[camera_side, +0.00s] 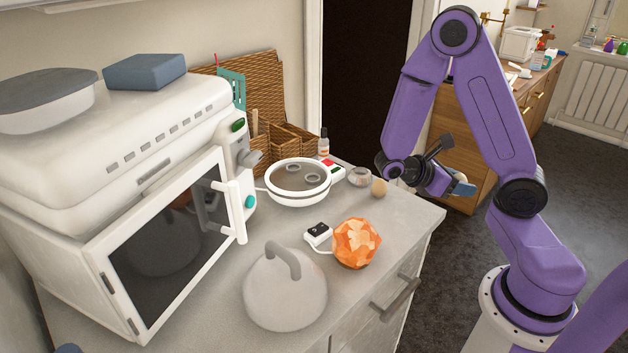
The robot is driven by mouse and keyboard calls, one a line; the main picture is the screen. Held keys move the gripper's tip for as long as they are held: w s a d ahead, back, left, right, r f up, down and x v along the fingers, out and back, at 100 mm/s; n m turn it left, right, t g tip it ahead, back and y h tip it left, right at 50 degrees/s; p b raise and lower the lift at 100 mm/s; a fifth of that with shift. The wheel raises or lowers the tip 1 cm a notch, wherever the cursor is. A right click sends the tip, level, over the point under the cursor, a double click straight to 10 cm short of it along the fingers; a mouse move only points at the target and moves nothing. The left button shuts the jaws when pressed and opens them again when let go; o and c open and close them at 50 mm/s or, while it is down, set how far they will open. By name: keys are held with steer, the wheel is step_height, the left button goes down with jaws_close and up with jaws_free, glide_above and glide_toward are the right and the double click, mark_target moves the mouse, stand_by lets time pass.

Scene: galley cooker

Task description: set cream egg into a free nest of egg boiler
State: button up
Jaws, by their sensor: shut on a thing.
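The egg boiler (298,196) is a round white bowl on the counter, with a dark top plate. Ring-shaped nests show on the plate, and I see no egg in them. My gripper (459,184) is to the right of the boiler, past the counter's edge, and points down to the right. It is shut on a small pale thing that I take for the cream egg; the fingers hide most of it. A tan egg (379,187) stands on the counter, right of the boiler and below my wrist.
A small glass cup (359,177) stands between the boiler and the tan egg. A grey domed lid (285,295) with a handle and an orange faceted ball (356,243) stand in front. A white oven (130,150) fills the left; wicker boxes (290,140) stand behind.

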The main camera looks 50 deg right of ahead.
steer(key=s+a+m+g+y, duration=0.1)
steer(key=m+g, duration=0.1)
steer(key=s+a+m+g+y, duration=0.1)
steer(key=s+m+y, duration=0.1)
steer(key=shift+s+a+f+m+g+y, duration=0.1)
steer(key=shift+a+f+m+g+y, duration=0.1)
steer(key=shift+m+g+y, duration=0.15)
steer(key=w+a+m+y, duration=0.2)
steer(key=a+m+y, duration=1)
steer(key=m+y, duration=0.35)
steer(key=w+a+r+m+t+y, duration=0.4)
steer(key=w+m+t+y, duration=0.1)
steer(key=w+m+t, duration=0.3)
steer(key=w+d+r+m+t, duration=0.3)
steer(key=w+r+m+t, duration=0.25)
steer(key=w+t, duration=0.4)
steer(key=g, duration=0.2)
glide_above(312, 182)
steer(key=shift+m, duration=0.25)
steer(key=f, duration=0.6)
steer(key=s+f, duration=0.1)
steer(key=f, duration=0.2)
steer(key=shift+w+f+t, duration=0.25)
steer(key=shift+w+t, duration=0.05)
steer(key=shift+w+d+f, duration=0.1)
steer(key=shift+w+f, duration=0.1)
steer(key=shift+f, duration=1.55)
